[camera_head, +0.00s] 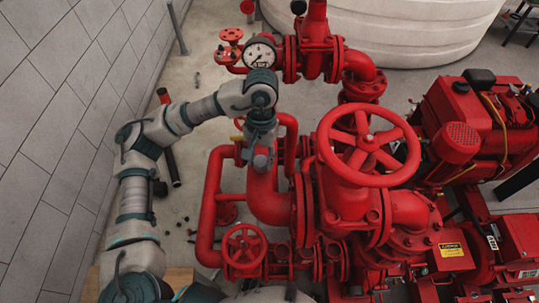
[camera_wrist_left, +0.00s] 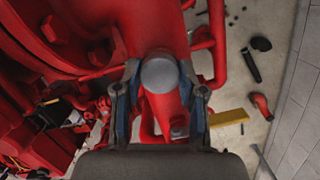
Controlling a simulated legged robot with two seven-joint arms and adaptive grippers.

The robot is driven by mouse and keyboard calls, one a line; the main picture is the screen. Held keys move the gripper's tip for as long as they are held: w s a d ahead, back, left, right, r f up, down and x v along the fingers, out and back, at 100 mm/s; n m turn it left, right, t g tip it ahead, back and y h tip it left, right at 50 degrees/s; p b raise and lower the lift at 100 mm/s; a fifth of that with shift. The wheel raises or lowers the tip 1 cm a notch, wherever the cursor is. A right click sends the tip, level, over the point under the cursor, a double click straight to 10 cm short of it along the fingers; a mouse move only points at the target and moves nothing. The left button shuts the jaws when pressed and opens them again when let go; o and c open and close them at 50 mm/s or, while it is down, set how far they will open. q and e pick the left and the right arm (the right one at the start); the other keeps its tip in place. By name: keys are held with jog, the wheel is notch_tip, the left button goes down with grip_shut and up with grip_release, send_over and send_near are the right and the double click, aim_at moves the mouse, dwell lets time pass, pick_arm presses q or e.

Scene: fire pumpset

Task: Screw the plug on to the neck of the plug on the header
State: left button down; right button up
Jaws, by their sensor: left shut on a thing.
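The grey, round-topped plug (camera_wrist_left: 160,73) is between the fingers of my left gripper (camera_wrist_left: 160,92) in the left wrist view. In the head view the grey plug (camera_head: 262,161) shows just below my left gripper (camera_head: 262,146), over the top of the red header pipe (camera_head: 268,198). My left gripper points down and is shut on the plug. The header (camera_wrist_left: 162,108) lies directly beneath the plug in the left wrist view. The neck is hidden under the plug, so I cannot tell whether the two touch. My right gripper is not in view.
A large red handwheel (camera_head: 368,145) stands right of the gripper, and a smaller one (camera_head: 244,246) is below. A pressure gauge (camera_head: 259,56) is behind my wrist. A red engine (camera_head: 470,125) is at right. A tiled wall (camera_head: 60,110) runs along the left.

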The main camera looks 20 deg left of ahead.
pick_arm(q)
jog(key=shift+s+a, duration=0.15)
jog(key=shift+a, duration=0.15)
jog(key=m, duration=0.3)
jog(key=shift+m+y, duration=0.4)
jog(key=shift+m, duration=0.5)
